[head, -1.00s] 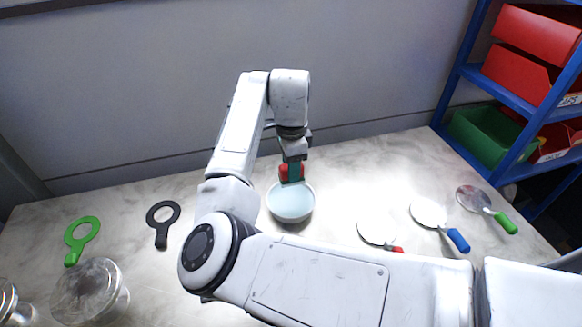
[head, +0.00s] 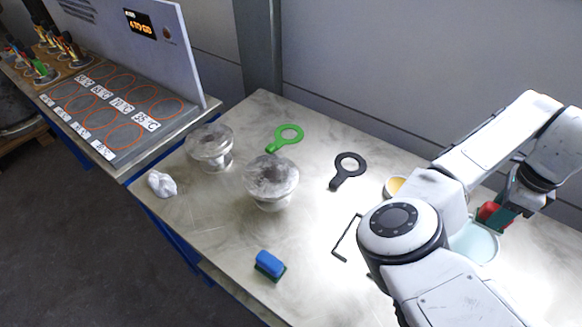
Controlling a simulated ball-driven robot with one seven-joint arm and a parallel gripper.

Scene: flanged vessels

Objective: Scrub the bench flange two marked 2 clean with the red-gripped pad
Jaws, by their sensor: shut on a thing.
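Two metal flanged vessels stand on the bench (head: 215,225) at the left: a farther one (head: 210,142) and a nearer one (head: 272,175). Their flange tops look grey and smudged; no number 2 can be read on either. My gripper (head: 506,206) is at the far right, well away from both vessels. It is shut on the red-gripped pad (head: 488,210), whose green part shows beside the red. The pad is at a bowl of pale blue liquid (head: 474,246); whether it touches the liquid cannot be told. My arm partly covers this bowl.
A blue-gripped pad (head: 269,263) lies at the front edge. A white crumpled cloth (head: 162,184), green ring tool (head: 287,135), black ring tool (head: 348,168), hex key (head: 346,240) and a yellow-filled bowl (head: 396,186) are on the bench. A marked hotplate (head: 120,105) stands beyond the left edge.

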